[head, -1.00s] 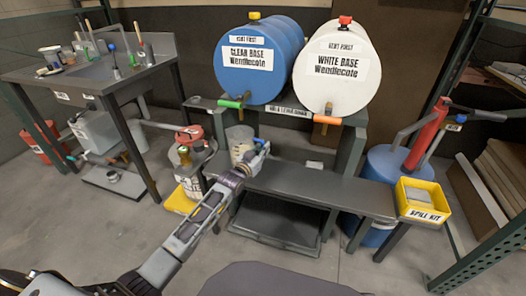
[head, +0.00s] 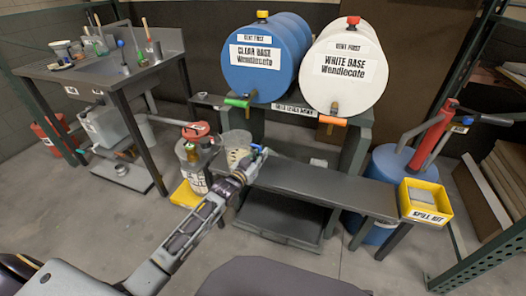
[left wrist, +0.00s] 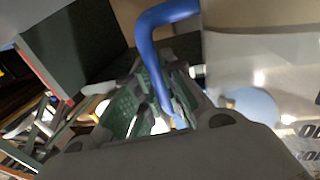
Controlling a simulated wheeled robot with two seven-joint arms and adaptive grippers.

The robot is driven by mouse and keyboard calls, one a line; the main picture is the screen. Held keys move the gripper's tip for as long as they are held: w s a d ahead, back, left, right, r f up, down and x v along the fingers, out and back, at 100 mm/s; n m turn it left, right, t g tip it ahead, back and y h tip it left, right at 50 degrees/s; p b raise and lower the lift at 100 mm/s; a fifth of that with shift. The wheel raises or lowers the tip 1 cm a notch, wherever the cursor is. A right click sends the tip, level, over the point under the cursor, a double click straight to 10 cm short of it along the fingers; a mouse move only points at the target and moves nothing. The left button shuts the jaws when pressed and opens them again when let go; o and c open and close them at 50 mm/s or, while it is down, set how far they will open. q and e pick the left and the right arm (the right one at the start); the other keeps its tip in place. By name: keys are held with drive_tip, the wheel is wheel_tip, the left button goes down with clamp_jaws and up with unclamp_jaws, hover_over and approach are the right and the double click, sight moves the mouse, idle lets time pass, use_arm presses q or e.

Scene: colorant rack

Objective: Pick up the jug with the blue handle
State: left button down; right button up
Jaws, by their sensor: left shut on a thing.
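The jug (head: 235,143) is a pale, translucent vessel with a blue handle on its right side in the head view. It stands upright at the left end of the low grey bench, below the green tap. My left gripper (head: 251,158) is at the handle, on the near right side of the jug. In the left wrist view the blue handle (left wrist: 153,50) runs down between the green-padded fingers (left wrist: 150,105), which are shut on it. The pale jug body (left wrist: 235,50) fills the upper right there. Whether the jug's base touches the bench is hidden. My right gripper does not show.
A blue drum (head: 262,82) and a white drum (head: 343,92) lie above the bench (head: 325,185). A labelled pail (head: 190,160) stands close left of the jug. A yellow spill kit box (head: 425,201) is at the bench's right end. Open floor lies in front.

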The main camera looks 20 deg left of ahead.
use_arm(q)
drive_tip(key=p+v, duration=0.2)
drive_tip(key=v, duration=0.9)
drive_tip(key=shift+p, duration=0.4)
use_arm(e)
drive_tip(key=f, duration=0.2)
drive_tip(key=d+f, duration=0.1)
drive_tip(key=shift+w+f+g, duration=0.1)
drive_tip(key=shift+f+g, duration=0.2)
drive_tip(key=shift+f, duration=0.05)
use_arm(q)
drive_tip(key=shift+s+a+r, duration=0.1)
drive_tip(key=shift+s+a, duration=0.05)
drive_tip(key=shift+s, duration=0.1)
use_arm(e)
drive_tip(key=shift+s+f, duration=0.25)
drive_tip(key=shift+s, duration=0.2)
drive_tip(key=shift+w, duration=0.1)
